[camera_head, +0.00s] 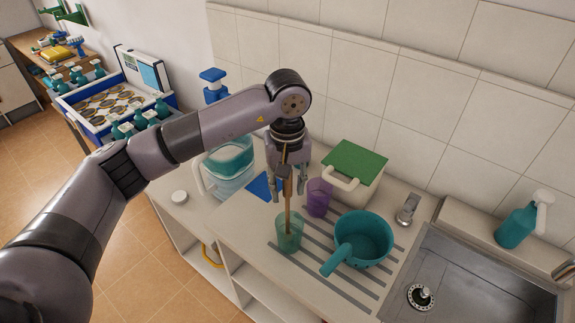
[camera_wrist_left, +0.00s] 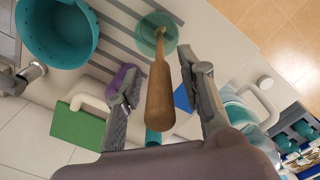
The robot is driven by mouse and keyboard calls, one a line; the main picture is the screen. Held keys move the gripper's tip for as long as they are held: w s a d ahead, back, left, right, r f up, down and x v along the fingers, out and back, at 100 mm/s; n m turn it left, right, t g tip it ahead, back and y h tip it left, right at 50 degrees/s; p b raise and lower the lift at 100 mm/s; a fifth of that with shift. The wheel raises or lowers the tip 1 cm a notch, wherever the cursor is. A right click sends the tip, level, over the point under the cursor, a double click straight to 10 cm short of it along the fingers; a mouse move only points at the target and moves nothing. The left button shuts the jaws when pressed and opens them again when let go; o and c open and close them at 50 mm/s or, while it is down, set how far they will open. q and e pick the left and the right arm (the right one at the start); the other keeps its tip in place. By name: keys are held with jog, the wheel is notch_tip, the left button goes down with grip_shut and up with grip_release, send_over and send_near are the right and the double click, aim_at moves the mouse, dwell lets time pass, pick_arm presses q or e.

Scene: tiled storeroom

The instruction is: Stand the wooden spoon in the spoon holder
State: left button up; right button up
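The wooden spoon (camera_head: 288,208) stands nearly upright, its lower end inside a translucent teal cup (camera_head: 289,240), which looks like the spoon holder. In the left wrist view the spoon (camera_wrist_left: 160,92) runs from its thick brown upper end down into the teal cup (camera_wrist_left: 158,32). My left gripper (camera_head: 289,190) is above the cup, pointing down. Its fingers (camera_wrist_left: 162,92) are spread wide, one on each side of the spoon, with visible gaps. The spoon's part inside the cup is only dimly visible. My right gripper is in neither view.
Behind are a green-lidded box (camera_head: 354,163) and a teal-filled jug (camera_head: 229,165). The sink (camera_head: 480,290) is at right. The counter's front edge is near the holder.

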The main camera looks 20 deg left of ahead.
pick_arm(q)
notch_tip(320, 180, up, 7)
jog(key=b, duration=0.3)
jog(key=shift+r, duration=0.1)
notch_tip(320, 180, up, 4)
jog(key=shift+f, duration=0.2)
jog(key=shift+r, duration=0.6)
jog(key=shift+f, duration=0.1)
